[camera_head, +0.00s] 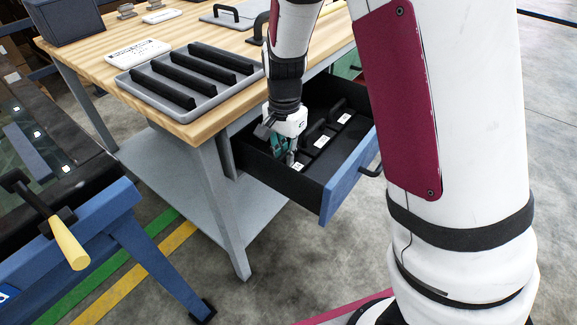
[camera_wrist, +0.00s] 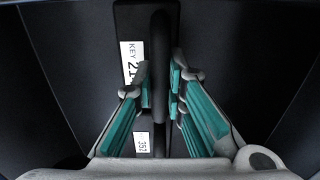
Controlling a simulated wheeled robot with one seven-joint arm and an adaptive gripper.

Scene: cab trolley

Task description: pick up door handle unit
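The door handle unit (camera_wrist: 128,25) is a black plate with a raised black bar handle. It lies in the open drawer (camera_head: 260,161). White labels on or beside it read "KEY 21…" and "352" in the wrist view. My gripper (camera_head: 287,150) reaches down into the drawer's near left part; it also shows in the wrist view (camera_wrist: 158,78). Its green-padded fingers are spread on either side of the bar, with a visible gap at the left finger. The right finger is close to the bar; contact is unclear. In the head view my gripper mostly hides this unit.
More black handle units (camera_head: 315,133) with white labels lie farther back in the drawer. The blue drawer front (camera_head: 345,180) stands at the right. A grey slotted tray (camera_head: 190,82) rests on the wooden tabletop (camera_head: 205,128). A blue stand (camera_head: 100,215) is at the left.

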